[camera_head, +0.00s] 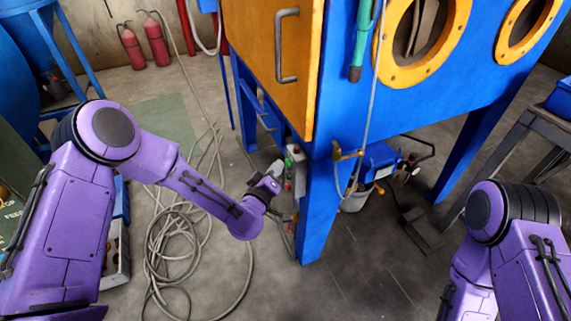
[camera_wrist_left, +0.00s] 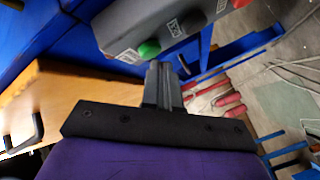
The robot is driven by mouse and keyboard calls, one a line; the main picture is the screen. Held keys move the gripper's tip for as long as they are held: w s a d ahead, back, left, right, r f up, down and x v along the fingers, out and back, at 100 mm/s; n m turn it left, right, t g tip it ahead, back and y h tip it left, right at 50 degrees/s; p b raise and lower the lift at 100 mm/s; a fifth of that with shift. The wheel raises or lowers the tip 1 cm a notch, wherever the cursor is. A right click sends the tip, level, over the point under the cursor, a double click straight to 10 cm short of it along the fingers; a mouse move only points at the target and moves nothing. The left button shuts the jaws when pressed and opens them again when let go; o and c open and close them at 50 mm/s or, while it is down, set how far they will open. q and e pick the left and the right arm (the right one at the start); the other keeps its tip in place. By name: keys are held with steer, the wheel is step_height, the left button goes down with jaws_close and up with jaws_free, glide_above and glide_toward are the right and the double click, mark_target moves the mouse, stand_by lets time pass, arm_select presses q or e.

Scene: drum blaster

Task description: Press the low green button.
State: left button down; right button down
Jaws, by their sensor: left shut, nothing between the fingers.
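The green button (camera_wrist_left: 149,48) is a round cap on a grey control box (camera_wrist_left: 150,20) in the left wrist view. In the head view the box (camera_head: 298,170) is small and sits on the blue cabinet's front leg. My left gripper (camera_wrist_left: 163,68) is shut and empty, with its fingertips just below the green button in the picture; I cannot tell whether they touch it. In the head view my left gripper (camera_head: 277,172) reaches up to the box from the left. My right arm is at the lower right, and its gripper is not in view.
The blue blasting cabinet (camera_head: 345,75) has an orange door (camera_head: 270,60) with a handle above the box. A coiled grey hose (camera_head: 165,240) lies on the floor below my left arm. Red fire extinguishers (camera_head: 156,42) stand at the back. Dark and red knobs sit beside the button.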

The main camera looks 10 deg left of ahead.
arm_select(q)
steer(key=shift+w+d, duration=0.25)
steer(key=shift+d, duration=0.1)
stand_by(0.7)
stand_by(0.4)
steer(key=shift+s+a, duration=0.5)
steer(key=shift+a, duration=0.2)
steer(key=s+a, duration=0.2)
steer(key=a, duration=0.2)
steer(key=shift+s+a+p, duration=0.1)
steer(key=shift+s+p, duration=0.3)
stand_by(0.5)
